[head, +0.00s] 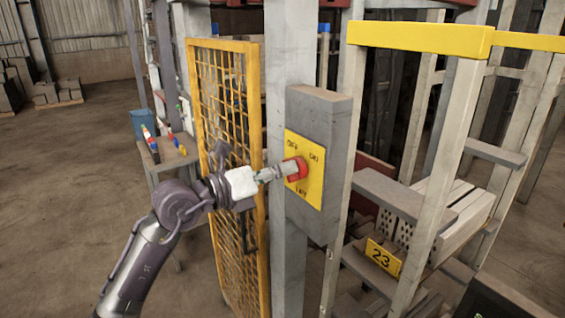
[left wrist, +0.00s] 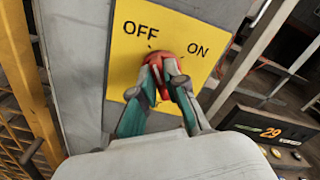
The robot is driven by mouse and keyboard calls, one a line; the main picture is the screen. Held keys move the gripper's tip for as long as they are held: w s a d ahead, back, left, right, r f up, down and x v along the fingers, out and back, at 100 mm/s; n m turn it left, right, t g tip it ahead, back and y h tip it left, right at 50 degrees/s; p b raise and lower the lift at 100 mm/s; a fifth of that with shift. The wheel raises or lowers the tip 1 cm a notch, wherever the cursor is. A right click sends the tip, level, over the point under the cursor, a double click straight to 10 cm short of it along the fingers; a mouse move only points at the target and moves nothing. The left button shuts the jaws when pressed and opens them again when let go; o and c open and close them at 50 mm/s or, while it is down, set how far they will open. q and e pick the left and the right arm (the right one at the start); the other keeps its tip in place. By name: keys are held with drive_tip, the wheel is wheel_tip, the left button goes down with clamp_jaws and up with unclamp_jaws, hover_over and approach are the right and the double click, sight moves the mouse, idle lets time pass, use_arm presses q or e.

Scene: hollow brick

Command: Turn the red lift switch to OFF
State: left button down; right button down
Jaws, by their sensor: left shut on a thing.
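The red lift switch (head: 297,169) sits on a yellow plate (head: 307,190) on a grey box fixed to a post. In the left wrist view the plate (left wrist: 160,30) reads OFF at the upper left and ON at the right, and the red knob (left wrist: 162,60) lies below and between the words. My left gripper (head: 283,171) is shut on the red knob; its two fingers (left wrist: 165,80) are on the knob's front. The fingers hide much of the knob, so I cannot tell which word it points to. My right gripper is not in view.
A yellow mesh gate (head: 205,110) stands just left of the post, close to my left arm. A rack with yellow beams (head: 420,38) and hollow bricks (head: 440,210) is at the right. A small table (head: 170,155) with tools stands behind my arm. Open floor lies at the left.

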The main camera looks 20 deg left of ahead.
use_arm(q)
drive_tip(key=shift+n+p, duration=0.7)
drive_tip(key=shift+n, duration=0.4)
drive_tip(key=c, duration=1.2)
unclamp_jaws()
drive_tip(key=shift+w, duration=0.1)
drive_tip(key=v, duration=1.2)
